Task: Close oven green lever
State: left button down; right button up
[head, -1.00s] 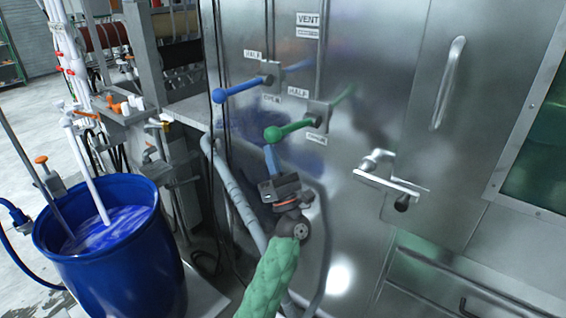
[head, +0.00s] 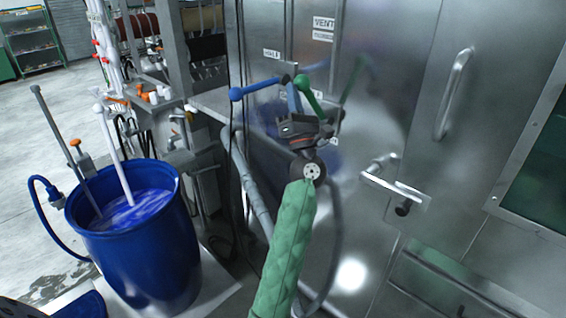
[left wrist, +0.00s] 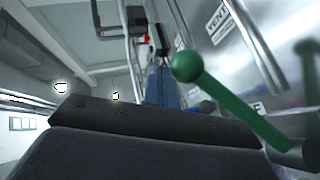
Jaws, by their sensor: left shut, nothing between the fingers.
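The green lever (head: 314,104) is on the steel oven front in the head view. Its ball end points up and slightly left from its pivot, which is partly hidden behind my left gripper. In the left wrist view the green lever (left wrist: 228,98) slants from its ball at upper left down to a dark pivot at lower right. My left gripper (head: 291,86) is shut and empty, its blue fingers pointing up just left of the green lever. The fingers (left wrist: 158,85) also show left of the ball in the wrist view. I cannot tell whether they touch it. My right gripper is not in view.
A blue lever (head: 258,88) sticks out left, close behind my left fingers. A steel latch handle (head: 395,188) and a long door handle (head: 454,95) are to the right. A blue barrel (head: 188,225) of dye stands at left. A grey hose runs down the oven's side.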

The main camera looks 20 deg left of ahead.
aim_at(302, 84)
pick_arm(q)
jog(key=w+r, duration=0.1)
jog(key=w+d+r, duration=0.1)
jog(key=shift+w+d+r, duration=0.1)
jog(key=shift+w+r, duration=0.2)
jog(key=shift+w+d+r, duration=0.1)
jog(key=shift+w+r, duration=0.3)
jog(key=shift+w, duration=0.1)
jog(key=shift+w+d+r, duration=0.15)
jog(key=shift+w+r, duration=0.05)
jog(key=shift+w, duration=0.2)
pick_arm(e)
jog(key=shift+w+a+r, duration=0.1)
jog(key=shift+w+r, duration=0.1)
pick_arm(q)
jog(key=shift+b, duration=0.3)
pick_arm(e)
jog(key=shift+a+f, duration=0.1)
